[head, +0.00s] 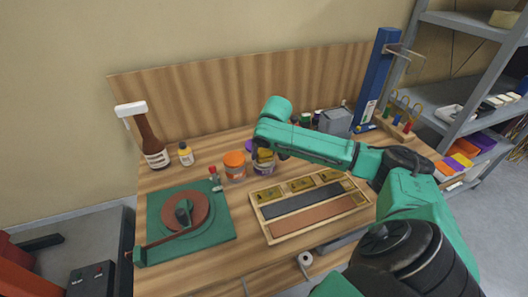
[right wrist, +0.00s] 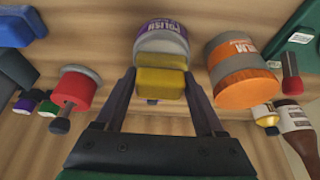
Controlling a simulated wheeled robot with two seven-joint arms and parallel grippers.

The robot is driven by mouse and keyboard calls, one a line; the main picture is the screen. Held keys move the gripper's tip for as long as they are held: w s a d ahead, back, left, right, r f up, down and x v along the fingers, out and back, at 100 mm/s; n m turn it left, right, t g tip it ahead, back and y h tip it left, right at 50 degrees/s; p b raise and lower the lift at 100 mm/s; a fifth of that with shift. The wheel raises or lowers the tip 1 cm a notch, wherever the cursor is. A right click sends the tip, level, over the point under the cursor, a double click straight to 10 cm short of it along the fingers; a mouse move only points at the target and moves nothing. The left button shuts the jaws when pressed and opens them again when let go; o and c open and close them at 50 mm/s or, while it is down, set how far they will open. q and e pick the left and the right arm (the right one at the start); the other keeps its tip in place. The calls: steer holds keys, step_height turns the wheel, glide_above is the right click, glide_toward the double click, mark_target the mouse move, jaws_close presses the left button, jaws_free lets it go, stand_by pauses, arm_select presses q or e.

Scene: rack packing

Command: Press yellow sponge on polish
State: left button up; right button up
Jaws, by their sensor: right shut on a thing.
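The polish jar (head: 264,170) has a purple label and stands on the bench, right of an orange-lidded jar; its lettering shows in the right wrist view (right wrist: 161,28). The yellow sponge (right wrist: 160,84) is a small block between my right gripper's two fingers. My right gripper (right wrist: 160,77) is shut on it. In the head view the sponge (head: 265,155) shows at the jar's top, under my right arm's end. In the right wrist view it overlaps the jar's grey rim; I cannot tell whether it touches. My left gripper is not in view.
The orange jar (head: 235,166) stands close on the left. A green board with a round brown pad (head: 185,212) lies at the front left. A wooden tray (head: 266,233) lies front right. A brown bottle (head: 151,145) stands at the back left. A wooden panel (head: 220,100) closes the back.

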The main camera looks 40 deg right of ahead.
mark_target(264, 149)
steer(key=shift+s+f+p, duration=0.1)
steer(key=shift+f+p, duration=0.05)
steer(key=shift+p, duration=0.25)
stand_by(1.3)
step_height(264, 149, up, 7)
steer(key=p, duration=0.8)
steer(key=shift+r+p, duration=0.2)
steer(key=shift+p, duration=0.2)
steer(key=shift+f, duration=0.1)
